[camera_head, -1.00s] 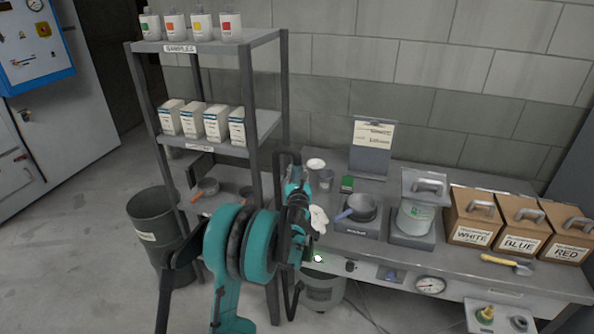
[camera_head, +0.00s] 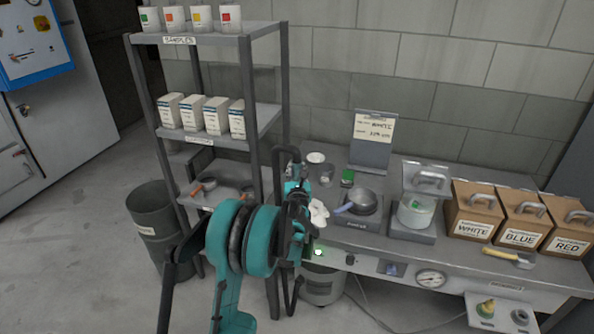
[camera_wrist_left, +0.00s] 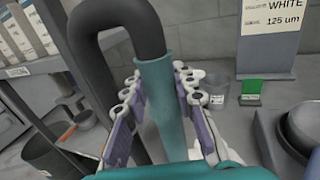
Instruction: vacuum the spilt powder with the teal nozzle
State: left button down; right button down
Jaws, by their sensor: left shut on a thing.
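The teal nozzle (camera_wrist_left: 163,105) is a tube upright between the fingers of my left gripper (camera_wrist_left: 155,90) in the wrist view. The gripper is shut on it, and a thick black hose (camera_wrist_left: 115,15) arches from its top. In the head view my left gripper (camera_head: 297,190) is at the bench's left end, beside the shelf. The spilt powder (camera_head: 319,212) is a white patch on the bench just right of the gripper, partly hidden by it. The nozzle's lower end is hidden, so I cannot tell whether it touches the powder. My right gripper is not in view.
A scale with a grey pan (camera_head: 363,201) and blue-handled scoop stands right of the powder. Behind are a cup (camera_head: 326,173), a green block (camera_head: 347,177) and a sign (camera_head: 371,140). A metal shelf (camera_head: 250,100) stands close left. Labelled boxes (camera_head: 473,211) fill the bench's right.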

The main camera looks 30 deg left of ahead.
pick_arm(q)
jog(key=shift+d, duration=0.15)
jog(key=w+d, duration=0.2)
jog(key=d, duration=0.6)
jog(key=shift+d+b, duration=0.35)
jog(key=shift+b, duration=0.1)
dwell(0.4)
jog(key=shift+w, duration=0.1)
dwell(0.5)
jog(key=w, duration=0.2)
jog(key=w+a, duration=0.1)
jog(key=w, duration=0.1)
jog(key=shift+w, duration=0.2)
dwell(0.4)
jog(key=shift+a, duration=0.1)
dwell(0.3)
jog(key=s+a, duration=0.2)
jog(key=a, duration=0.7)
jog(key=shift+b, duration=0.45)
dwell(0.4)
jog(key=shift+d, duration=0.15)
dwell(0.5)
